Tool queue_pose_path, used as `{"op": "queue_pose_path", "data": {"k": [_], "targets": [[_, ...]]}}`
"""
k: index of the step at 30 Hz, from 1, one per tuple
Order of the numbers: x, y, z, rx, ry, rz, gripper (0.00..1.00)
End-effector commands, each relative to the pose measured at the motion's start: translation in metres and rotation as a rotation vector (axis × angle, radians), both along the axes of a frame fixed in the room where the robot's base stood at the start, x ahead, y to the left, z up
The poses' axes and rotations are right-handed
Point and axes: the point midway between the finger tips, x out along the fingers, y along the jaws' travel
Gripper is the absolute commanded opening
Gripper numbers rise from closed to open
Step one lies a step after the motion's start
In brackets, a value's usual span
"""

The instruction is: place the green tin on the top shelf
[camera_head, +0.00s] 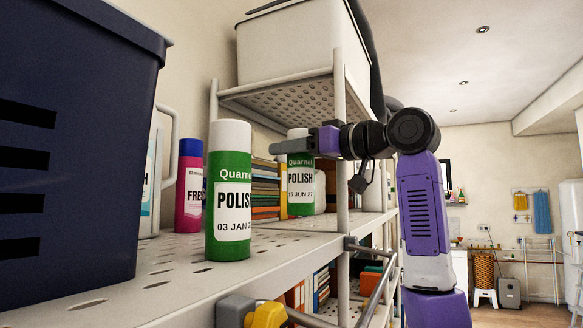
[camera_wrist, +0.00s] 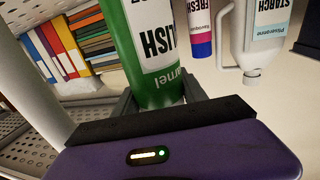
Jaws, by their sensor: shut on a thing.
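My gripper (camera_head: 292,146) reaches in from the right and is shut on a green tin labelled POLISH, 16 JUN 27 (camera_head: 301,178). In the wrist view this green tin (camera_wrist: 150,50) appears upside down between the two fingers (camera_wrist: 162,98), which hold it near its top. I cannot tell whether its base touches the shelf. A second green POLISH tin with a white cap, dated 03 JAN (camera_head: 229,195), stands upright nearer the camera at the shelf's front. The top shelf (camera_head: 290,103) is above my gripper, seen from below.
A white bin (camera_head: 290,45) stands on the top shelf. On the lower shelf (camera_head: 180,295) are a dark blue crate (camera_head: 75,130), a pink-purple bottle (camera_head: 189,190), a white starch jug (camera_wrist: 240,40) and stacked books (camera_head: 265,190). A shelf post (camera_head: 341,130) stands close by my gripper.

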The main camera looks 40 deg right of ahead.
Motion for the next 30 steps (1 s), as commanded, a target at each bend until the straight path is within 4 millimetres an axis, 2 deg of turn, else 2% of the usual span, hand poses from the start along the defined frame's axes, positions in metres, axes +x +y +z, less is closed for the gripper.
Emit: {"op": "queue_pose_path", "data": {"k": [10,23,24,27,30], "targets": [[0.0,0.0,-0.035,0.0,-0.002,0.0,0.0],[-0.001,0.0,-0.041,-0.001,-0.002,0.0,0.0],[0.0,0.0,-0.041,0.0,-0.001,0.0,0.55],[0.0,0.0,-0.041,0.0,-0.001,0.0,0.71],[0.0,0.0,-0.041,0.0,0.0,0.0,0.71]]}}
